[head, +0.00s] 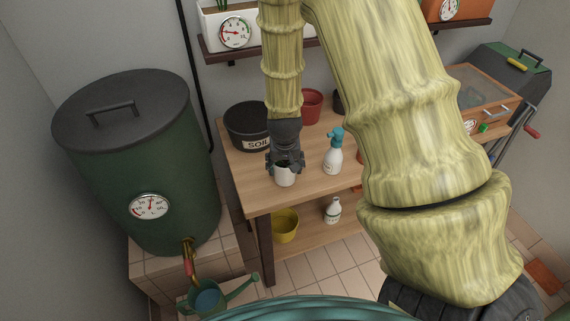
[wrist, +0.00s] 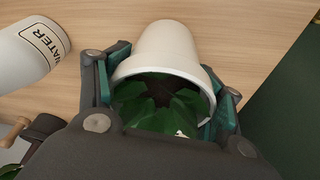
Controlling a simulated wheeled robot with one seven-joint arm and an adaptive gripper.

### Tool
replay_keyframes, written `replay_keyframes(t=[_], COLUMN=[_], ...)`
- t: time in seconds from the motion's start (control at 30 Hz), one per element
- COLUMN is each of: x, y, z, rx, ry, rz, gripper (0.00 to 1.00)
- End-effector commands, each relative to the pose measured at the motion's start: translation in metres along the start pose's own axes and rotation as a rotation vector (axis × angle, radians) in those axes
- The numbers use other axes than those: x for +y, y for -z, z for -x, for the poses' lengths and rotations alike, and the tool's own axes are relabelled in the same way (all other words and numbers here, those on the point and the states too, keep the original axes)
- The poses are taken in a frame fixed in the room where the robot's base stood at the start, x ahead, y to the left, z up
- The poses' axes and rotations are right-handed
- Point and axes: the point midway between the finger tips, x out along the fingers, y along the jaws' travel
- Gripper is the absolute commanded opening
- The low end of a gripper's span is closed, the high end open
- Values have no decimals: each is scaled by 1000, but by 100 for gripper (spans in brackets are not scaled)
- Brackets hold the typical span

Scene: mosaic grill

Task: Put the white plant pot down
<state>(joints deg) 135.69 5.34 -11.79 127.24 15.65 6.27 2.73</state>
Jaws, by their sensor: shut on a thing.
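The white plant pot (head: 286,177) is at the front part of the wooden bench top (head: 245,185). In the wrist view the white pot (wrist: 168,48) sits between my two fingers, with green leaves and dark soil inside its rim. My gripper (head: 285,164) is shut on the pot, with one finger on each side, and it reaches down from above. The wooden surface shows close behind the pot; I cannot tell whether its base touches it.
A white spray bottle (head: 333,156) with a teal head stands right of the pot. A black soil bucket (head: 248,127) and a red pot (head: 311,105) stand behind. A yellow pot (head: 285,224) is on the lower shelf. A green water barrel (head: 140,180) stands left of the bench.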

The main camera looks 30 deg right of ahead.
Motion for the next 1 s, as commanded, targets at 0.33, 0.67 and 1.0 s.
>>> replay_keyframes(t=[0.33, 0.67, 1.0], x=[0, 0, -1], y=[-1, 0, 1], z=[-2, -2, 24], rx=[0, 0, 3], ry=[0, 0, 0], rz=[0, 0, 1], gripper=[89, 89, 89])
